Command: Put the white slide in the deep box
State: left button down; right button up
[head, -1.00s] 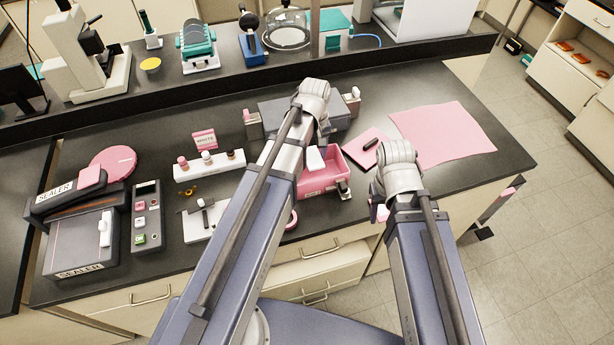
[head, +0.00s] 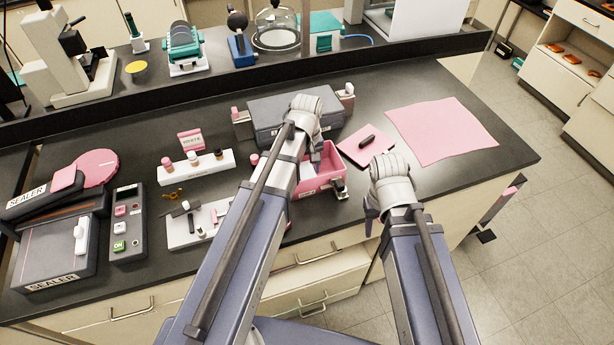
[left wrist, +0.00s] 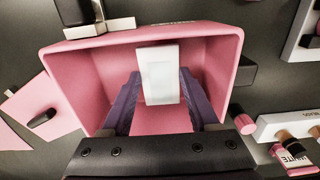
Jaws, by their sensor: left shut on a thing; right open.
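The deep box is a pink open-topped box (head: 322,180) near the front edge of the bench; it fills much of the left wrist view (left wrist: 222,42). My left gripper (head: 317,160) is over the box, its purple fingers pointing down into the opening. In the left wrist view the gripper (left wrist: 158,98) is shut on the white slide (left wrist: 158,72), which shows against the box's inside. How far the slide is below the rim is hard to tell. The slide is hidden in the head view. My right gripper (head: 372,208) is open beyond the front edge, right of the box.
A grey case (head: 290,112) stands behind the box. A pink pad with a dark pen (head: 367,140) and a pink cloth (head: 440,130) lie to the right. A white rack of bottles (head: 195,168), a white tray (head: 185,235) and a sealer (head: 55,250) are left.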

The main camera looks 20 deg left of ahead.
aim_at(307, 173)
pick_arm(q)
jog(key=shift+f+b, duration=0.45)
jog(key=shift+f, duration=0.5)
pick_arm(e)
jog(key=shift+f, duration=0.9)
pick_arm(q)
jog(key=shift+f, duration=0.15)
jog(key=shift+c, duration=0.7)
grip_release()
pick_arm(e)
jog(key=shift+f, duration=0.2)
jog(key=shift+r, duration=0.1)
pick_arm(q)
notch_tip(307, 173, up, 12)
jog(key=p, duration=1.2)
jog(key=s+d+m+y, duration=0.1)
jog(key=s+d+m, duration=0.9)
jog(key=s, duration=0.4)
jog(key=shift+s+d+r+m, duration=0.15)
jog(key=shift+d+r+m, duration=0.05)
jog(key=shift+d+m, duration=0.1)
pick_arm(e)
notch_tip(307, 173, up, 12)
